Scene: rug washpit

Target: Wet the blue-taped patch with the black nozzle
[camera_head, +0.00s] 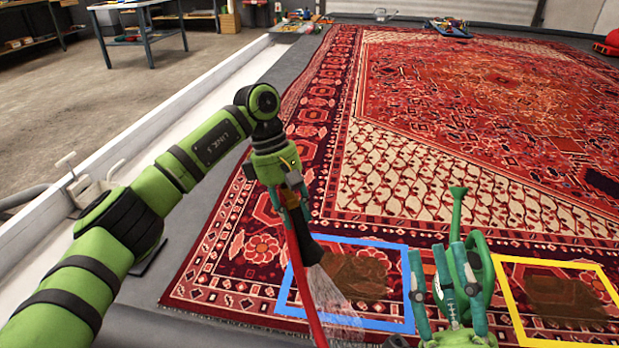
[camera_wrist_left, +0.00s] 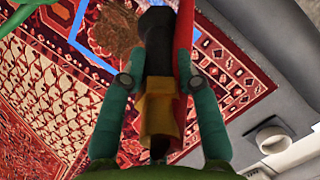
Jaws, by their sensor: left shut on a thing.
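The black nozzle (camera_head: 308,243) with its yellow body hangs tilted from my left gripper (camera_head: 288,199), a red hose (camera_head: 303,280) running down beside it. In the left wrist view the fingers close on both sides of the nozzle's yellow part (camera_wrist_left: 158,110). White spray comes out of the nozzle tip over the blue-taped patch (camera_head: 408,283). A dark brown area (camera_head: 362,275) lies inside the blue frame; the spray falls across the frame's left and lower part. My right gripper (camera_head: 440,255) stands at the bottom, its teal fingers spread and apart.
A yellow-taped frame (camera_head: 510,300) with another brown area lies to the right. The patterned rug (camera_head: 440,140) fills the floor. A white curb (camera_head: 150,110) runs along the left.

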